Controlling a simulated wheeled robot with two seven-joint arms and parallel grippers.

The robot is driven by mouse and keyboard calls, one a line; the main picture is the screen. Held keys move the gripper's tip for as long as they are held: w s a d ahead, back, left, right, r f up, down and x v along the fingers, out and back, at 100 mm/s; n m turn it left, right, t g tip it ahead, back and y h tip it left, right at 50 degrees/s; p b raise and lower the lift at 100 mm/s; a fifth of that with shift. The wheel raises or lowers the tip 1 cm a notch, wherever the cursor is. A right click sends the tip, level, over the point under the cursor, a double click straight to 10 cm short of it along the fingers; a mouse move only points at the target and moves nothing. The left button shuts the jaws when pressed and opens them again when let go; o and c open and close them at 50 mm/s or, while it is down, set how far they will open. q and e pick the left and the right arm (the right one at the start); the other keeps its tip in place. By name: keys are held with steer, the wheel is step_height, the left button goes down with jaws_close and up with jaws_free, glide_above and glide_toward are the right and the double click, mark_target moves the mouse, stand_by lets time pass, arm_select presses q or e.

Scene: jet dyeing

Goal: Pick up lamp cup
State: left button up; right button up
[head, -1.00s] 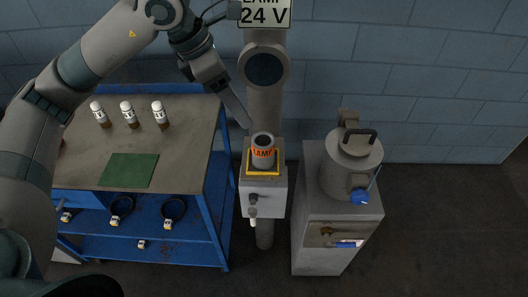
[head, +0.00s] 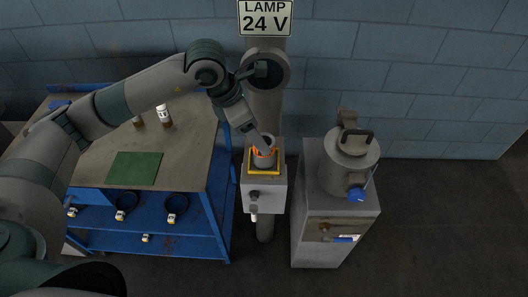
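The lamp cup (head: 265,160) is a grey cylinder with an orange label. It stands upright on the yellow-edged top of a small grey box on the post. My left gripper (head: 262,148) reaches down from the upper left to the cup, and its finger overlaps the cup's front and hides most of the label. I cannot tell whether the fingers touch the cup or how far apart they are. My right gripper is not in view.
A workbench (head: 190,160) with a green mat (head: 133,168) and small bottles (head: 164,116) stands to the left. A grey cabinet (head: 325,240) with a lidded metal pot (head: 350,165) stands to the right. The post carries a LAMP 24 V sign (head: 265,17).

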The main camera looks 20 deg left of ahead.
mark_target(261, 162)
arm_select(q)
steer(key=shift+p+x, duration=0.9)
steer(key=shift+p, duration=0.25)
steer(key=shift+w+d+f+p, duration=0.2)
steer(key=shift+w+f+p, duration=0.05)
steer(key=shift+f, duration=0.2)
steer(key=shift+w+d+f+p, duration=0.2)
steer(key=shift+w+f+p, duration=0.05)
steer(key=shift+f, duration=0.15)
steer(key=shift+w+d+f, duration=0.15)
steer(key=shift+f, duration=0.45)
steer(key=c, duration=1.5)
steer(key=shift+r, duration=0.2)
